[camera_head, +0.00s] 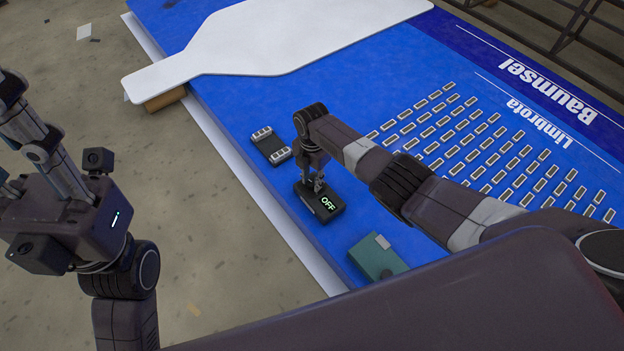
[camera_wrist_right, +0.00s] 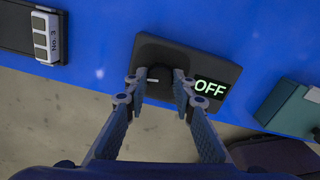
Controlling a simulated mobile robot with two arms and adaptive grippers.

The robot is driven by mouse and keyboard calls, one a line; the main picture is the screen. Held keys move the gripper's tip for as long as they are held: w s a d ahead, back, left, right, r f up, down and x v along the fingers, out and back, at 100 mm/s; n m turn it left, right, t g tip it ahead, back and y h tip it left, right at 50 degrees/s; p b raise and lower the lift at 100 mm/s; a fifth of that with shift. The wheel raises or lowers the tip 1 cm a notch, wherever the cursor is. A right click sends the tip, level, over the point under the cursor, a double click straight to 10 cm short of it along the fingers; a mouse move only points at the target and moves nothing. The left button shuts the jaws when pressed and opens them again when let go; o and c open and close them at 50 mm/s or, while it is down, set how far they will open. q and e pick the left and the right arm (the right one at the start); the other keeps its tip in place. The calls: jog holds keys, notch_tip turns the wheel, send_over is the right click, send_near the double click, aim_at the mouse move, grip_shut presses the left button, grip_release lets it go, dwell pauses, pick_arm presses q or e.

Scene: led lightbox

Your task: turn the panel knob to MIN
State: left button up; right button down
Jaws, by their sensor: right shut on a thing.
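The panel is a small black box (camera_head: 330,208) lying on the blue board, with a lit "OFF" display on its face. It also shows in the right wrist view (camera_wrist_right: 215,68), with the display to the right of the knob. The dark round knob (camera_wrist_right: 158,84) sits between my right fingers, with a short white mark at its left side. My right gripper (camera_wrist_right: 160,90) is shut on the knob from both sides; in the head view the gripper (camera_head: 318,180) points down onto the box. My left gripper (camera_head: 15,130) is at the left edge, away from the board and partly cut off.
A dark module with white terminal blocks (camera_head: 270,147) lies behind the panel. A teal box (camera_head: 377,258) is in front of it. A white bottle-shaped plate (camera_head: 270,40) is at the back. Rows of small LED pieces (camera_head: 480,150) cover the board's right part.

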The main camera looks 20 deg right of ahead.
aim_at(312, 183)
jog(key=c, duration=1.6)
grip_release()
notch_tip(312, 183, up, 12)
